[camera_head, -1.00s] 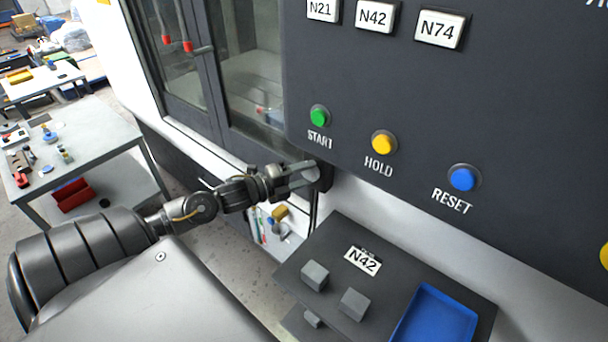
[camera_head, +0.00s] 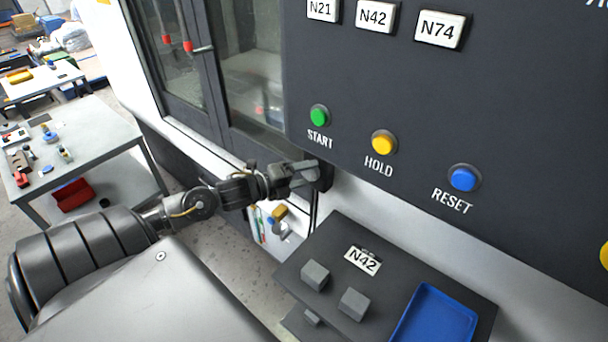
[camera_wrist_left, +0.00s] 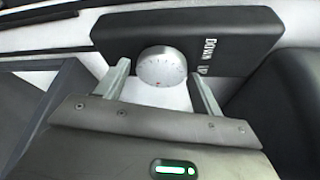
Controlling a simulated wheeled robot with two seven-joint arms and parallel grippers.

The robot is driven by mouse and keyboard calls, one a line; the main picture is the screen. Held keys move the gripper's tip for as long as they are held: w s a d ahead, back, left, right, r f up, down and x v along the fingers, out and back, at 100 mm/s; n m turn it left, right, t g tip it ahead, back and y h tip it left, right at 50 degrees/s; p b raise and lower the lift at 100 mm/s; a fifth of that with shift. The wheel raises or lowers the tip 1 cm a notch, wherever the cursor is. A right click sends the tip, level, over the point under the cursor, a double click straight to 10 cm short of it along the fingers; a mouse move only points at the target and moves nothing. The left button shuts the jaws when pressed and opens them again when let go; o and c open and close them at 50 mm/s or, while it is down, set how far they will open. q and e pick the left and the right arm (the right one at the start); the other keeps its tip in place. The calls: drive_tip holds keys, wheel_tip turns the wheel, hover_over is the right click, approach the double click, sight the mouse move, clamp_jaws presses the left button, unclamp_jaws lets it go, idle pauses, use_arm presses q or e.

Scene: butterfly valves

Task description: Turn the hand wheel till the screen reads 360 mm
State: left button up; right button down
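The hand wheel (camera_wrist_left: 162,66) is a round silver knob with marks around its face and a small red mark near the bottom. It sits on a dark block (camera_wrist_left: 245,42) lettered DOWN and UP. My left gripper (camera_wrist_left: 160,70) is open, with one finger on each side of the wheel and a visible gap at both sides. In the head view my left gripper (camera_head: 305,173) points at the wheel (camera_head: 312,174) under the dark panel, and its fingers partly hide the wheel. The screen with the mm reading is not in view. My right gripper is not in view.
The dark panel (camera_head: 440,100) above carries START (camera_head: 319,115), HOLD (camera_head: 383,142) and RESET (camera_head: 463,179) buttons. Below right, a dark shelf (camera_head: 390,265) holds grey blocks (camera_head: 354,304) and a blue tray (camera_head: 436,316). A glazed door (camera_head: 250,80) stands behind the gripper.

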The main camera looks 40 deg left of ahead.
use_arm(q)
drive_tip(key=shift+o, duration=0.5)
drive_tip(key=shift+s+a+f, duration=0.1)
drive_tip(key=shift+s+a, duration=0.1)
drive_tip(key=shift+s, duration=0.35)
drive_tip(key=b+v, duration=0.2)
drive_tip(key=v, duration=0.7)
drive_tip(key=shift+s+a, duration=0.2)
drive_tip(key=shift+s, duration=0.1)
